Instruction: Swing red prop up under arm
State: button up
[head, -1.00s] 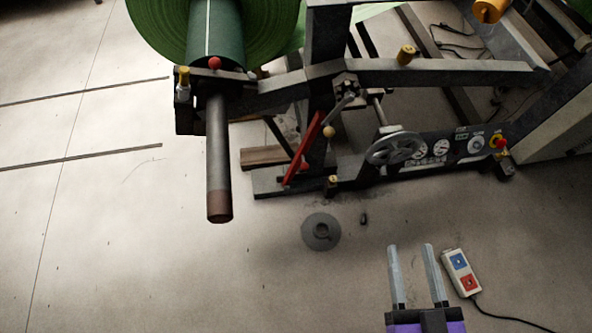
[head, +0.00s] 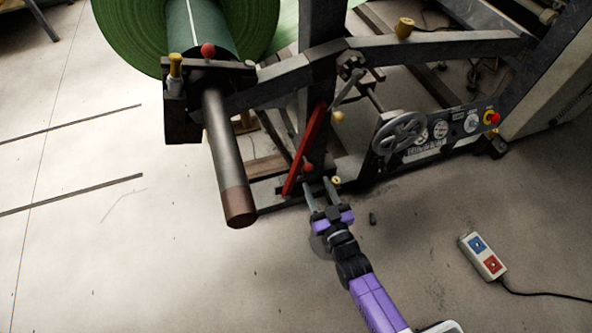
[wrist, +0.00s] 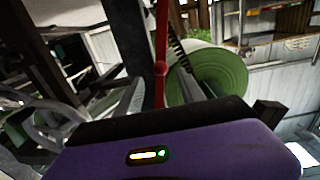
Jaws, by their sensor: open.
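The red prop (head: 308,145) is a flat red bar that hangs slanted beside the dark upright of the stand, its lower end toward the left. A red ball knob (head: 308,168) sits near its lower part. The prop (wrist: 161,35) and its knob (wrist: 160,69) also show in the wrist view, straight ahead. The dark arm (head: 430,47) runs above, carrying the roll's shaft (head: 225,150) at its left end. My gripper (head: 318,184) is open, its fingertips just below the knob. Whether they touch it I cannot tell. The fingers are not clear in the wrist view.
The green roll (head: 135,35) is at the upper left. A grey handwheel (head: 400,133) and a gauge panel (head: 440,130) stand right of the prop. A pendant control (head: 482,256) with a cable lies on the floor at right. The floor at lower left is clear.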

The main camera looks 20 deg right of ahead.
aim_at(310, 171)
jog(key=shift+w+r, duration=0.1)
jog(key=shift+w, duration=0.1)
jog(key=w+b, duration=0.3)
jog(key=w, duration=0.4)
jog(key=shift+w, duration=0.15)
jog(key=shift+c, duration=0.4)
grip_shut()
dwell(0.8)
